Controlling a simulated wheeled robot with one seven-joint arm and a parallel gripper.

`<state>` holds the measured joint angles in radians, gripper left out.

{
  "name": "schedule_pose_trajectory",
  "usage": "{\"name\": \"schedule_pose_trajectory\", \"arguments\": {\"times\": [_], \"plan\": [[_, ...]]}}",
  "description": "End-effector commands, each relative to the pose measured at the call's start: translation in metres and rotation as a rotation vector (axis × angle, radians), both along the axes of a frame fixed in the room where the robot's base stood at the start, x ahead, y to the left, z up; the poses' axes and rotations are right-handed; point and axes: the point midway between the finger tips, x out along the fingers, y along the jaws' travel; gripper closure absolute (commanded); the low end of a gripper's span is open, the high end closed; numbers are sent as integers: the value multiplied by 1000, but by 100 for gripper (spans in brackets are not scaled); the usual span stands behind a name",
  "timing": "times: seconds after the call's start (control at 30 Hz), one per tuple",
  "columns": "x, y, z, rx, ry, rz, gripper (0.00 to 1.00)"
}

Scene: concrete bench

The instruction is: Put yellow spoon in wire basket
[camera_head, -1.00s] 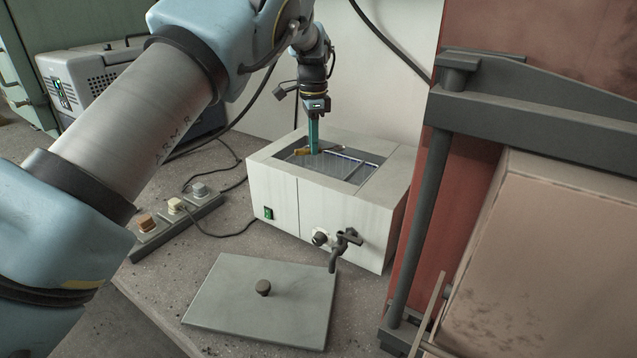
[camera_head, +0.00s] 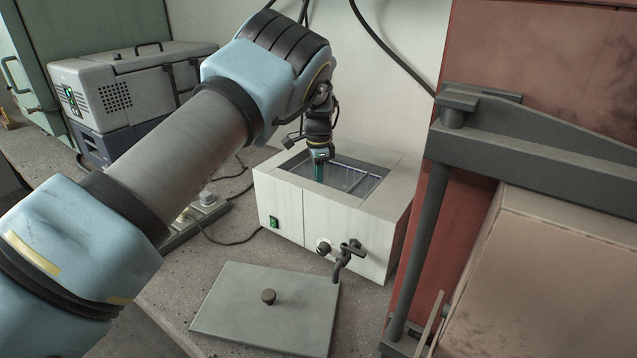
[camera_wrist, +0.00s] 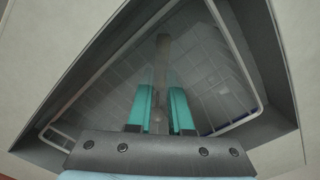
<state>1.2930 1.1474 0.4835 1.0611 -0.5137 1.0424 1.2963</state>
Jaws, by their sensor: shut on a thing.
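My gripper (camera_head: 319,177) points down into the open top of a white box-shaped bath (camera_head: 375,215). Its teal fingers, close together in the wrist view (camera_wrist: 161,108), are shut on the spoon (camera_wrist: 162,60), which looks dull brown there and lies lengthwise between them. The spoon does not show clearly in the head view. The wire basket (camera_head: 362,181) sits inside the bath; its pale rim and mesh also show in the wrist view (camera_wrist: 236,55). The spoon and fingertips are over or within the basket; I cannot tell whether the spoon touches its floor.
A grey lid (camera_head: 240,310) with a round knob lies on the bench in front of the bath. A tap (camera_head: 345,255) sticks out of its front. A red cabinet with a dark frame (camera_head: 470,130) stands close on the right. A grey case (camera_head: 130,85) stands back left.

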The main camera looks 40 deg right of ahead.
Motion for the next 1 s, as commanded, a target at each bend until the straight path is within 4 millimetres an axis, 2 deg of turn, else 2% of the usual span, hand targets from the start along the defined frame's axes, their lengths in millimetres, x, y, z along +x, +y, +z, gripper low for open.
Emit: {"name": "schedule_pose_trajectory", "arguments": {"times": [0.03, 0.07, 0.3, 0.67, 0.77, 1.0], "plan": [[0, 0, -3, -1, 1, 0, 100], [0, 0, -2, -1, 1, 0, 79], [0, 0, -1, 0, 0, 1, 52], [0, 0, 5, -1, 0, 0, 51], [1, -1, 17, -4, -1, 1, 51], [1, -1, 67, -7, -2, 0, 51]]}}
